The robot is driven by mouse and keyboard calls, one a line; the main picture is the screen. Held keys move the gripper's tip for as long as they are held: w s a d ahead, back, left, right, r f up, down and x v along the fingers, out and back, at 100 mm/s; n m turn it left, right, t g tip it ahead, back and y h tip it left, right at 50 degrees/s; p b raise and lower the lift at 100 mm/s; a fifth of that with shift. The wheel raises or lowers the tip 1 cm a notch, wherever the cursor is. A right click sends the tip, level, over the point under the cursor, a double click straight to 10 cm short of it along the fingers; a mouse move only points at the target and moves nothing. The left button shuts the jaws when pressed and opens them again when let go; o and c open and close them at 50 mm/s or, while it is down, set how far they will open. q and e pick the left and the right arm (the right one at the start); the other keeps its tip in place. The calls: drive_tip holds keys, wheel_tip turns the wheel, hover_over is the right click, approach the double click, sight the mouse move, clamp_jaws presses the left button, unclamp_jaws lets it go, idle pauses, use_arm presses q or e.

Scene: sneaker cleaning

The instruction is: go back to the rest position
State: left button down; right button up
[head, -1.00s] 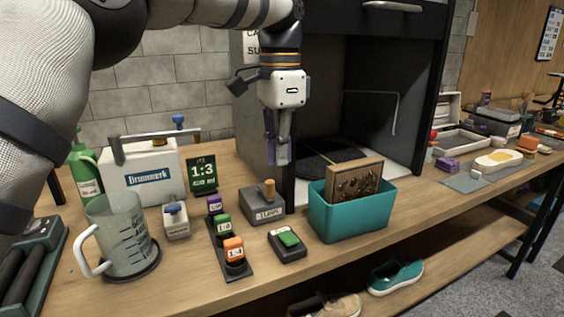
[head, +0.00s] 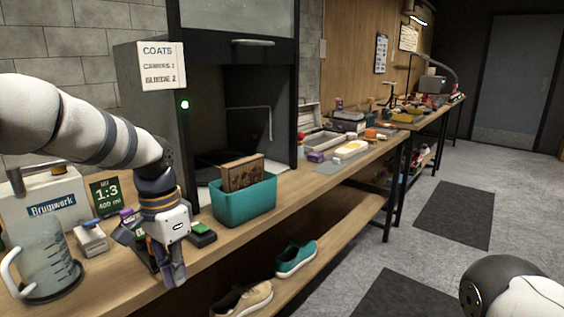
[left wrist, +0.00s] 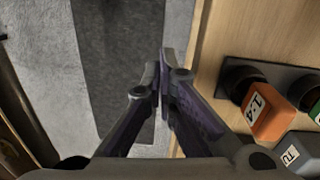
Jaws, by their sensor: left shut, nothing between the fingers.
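My left gripper (head: 174,277) hangs fingers down at the front edge of the workbench (head: 232,240), in front of the small devices. In the left wrist view its fingertips (left wrist: 160,82) are together with nothing between them, over the floor just beyond the bench edge.
A teal bin (head: 246,203) holding a brown block (head: 243,174) stands right of my left arm. A measuring jug (head: 46,265) is at the left. A teal shoe (head: 296,259) and a tan shoe (head: 243,299) lie on the lower shelf. Open floor (head: 400,225) lies to the right.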

use_arm(q)
drive_tip(key=s+d+f+n+g, duration=0.1)
drive_tip(key=s+f, duration=0.6)
drive_tip(key=f, duration=0.4)
drive_tip(key=s+d+f+n, duration=0.1)
drive_tip(key=s+f+n, duration=0.1)
drive_tip(key=s+f, duration=0.65)
drive_tip(key=s+a+f+n, duration=0.1)
drive_tip(key=s+f, duration=0.1)
drive_tip(key=s, duration=0.7)
drive_tip(key=s+a+f+n, duration=0.2)
drive_tip(key=s, duration=0.7)
drive_tip(key=s+a+f+n, duration=0.1)
drive_tip(key=s+f, duration=0.1)
drive_tip(key=s, duration=0.7)
drive_tip(key=shift+a+g+y+p, duration=0.25)
drive_tip(key=shift+g+y+p, duration=0.05)
drive_tip(key=shift+g, duration=0.1)
